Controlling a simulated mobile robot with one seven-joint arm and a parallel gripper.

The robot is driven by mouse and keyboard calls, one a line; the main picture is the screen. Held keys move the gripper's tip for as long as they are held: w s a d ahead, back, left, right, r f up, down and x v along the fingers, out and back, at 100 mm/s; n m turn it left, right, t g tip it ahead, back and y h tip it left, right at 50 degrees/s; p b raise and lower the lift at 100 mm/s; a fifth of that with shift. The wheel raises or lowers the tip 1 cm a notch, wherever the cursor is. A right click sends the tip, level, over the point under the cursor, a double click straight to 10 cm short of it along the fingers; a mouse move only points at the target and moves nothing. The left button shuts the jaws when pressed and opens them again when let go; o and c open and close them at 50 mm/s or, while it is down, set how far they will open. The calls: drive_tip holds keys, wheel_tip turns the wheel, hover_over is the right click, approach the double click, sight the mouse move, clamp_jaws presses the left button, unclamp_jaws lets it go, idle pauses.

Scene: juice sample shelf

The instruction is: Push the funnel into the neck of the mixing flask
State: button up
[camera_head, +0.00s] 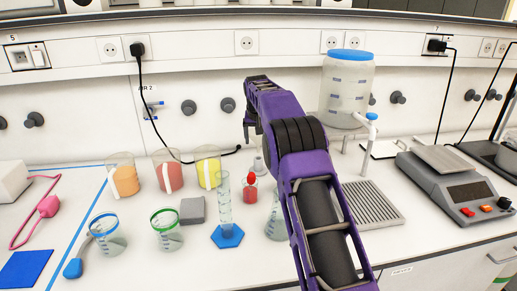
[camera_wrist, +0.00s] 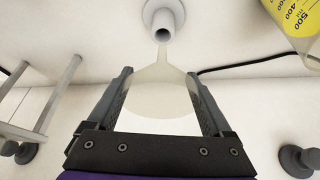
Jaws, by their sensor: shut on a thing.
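The funnel (camera_wrist: 160,97) is a pale translucent cone in the wrist view. Its narrow stem points away from my gripper (camera_wrist: 160,75), whose fingers are shut on its sides. The stem tip appears close to the mouth of a small white flanged tube (camera_wrist: 164,28); I cannot tell whether they touch. In the head view my gripper (camera_head: 249,128) is above the back of the bench, and the funnel is not clearly visible there. A clear conical flask (camera_head: 275,224), apparently the mixing flask, stands nearer the front, partly hidden by my arm. Its neck is hard to see.
A red-capped bottle (camera_head: 250,188) and a measuring cylinder (camera_head: 225,208) stand left of the flask. Beakers of orange, red and yellow (camera_head: 208,172) juice stand behind. A dispenser tank (camera_head: 347,92) and a scale (camera_head: 455,182) are to the right.

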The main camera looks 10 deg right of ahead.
drive_tip(key=r, duration=0.5)
drive_tip(key=shift+s+p, duration=0.35)
drive_tip(key=s+r, duration=0.6)
drive_tip(key=s, duration=0.3)
drive_tip(key=s+d, duration=0.1)
drive_tip(key=s, duration=1.8)
drive_tip(key=shift+s+f+b, duration=0.15)
drive_tip(key=shift+f+b, duration=1.5)
drive_tip(key=shift+f, duration=0.35)
drive_tip(key=shift+f+b, duration=1.8)
drive_tip(key=shift+f, duration=0.5)
drive_tip(key=o, duration=1.1)
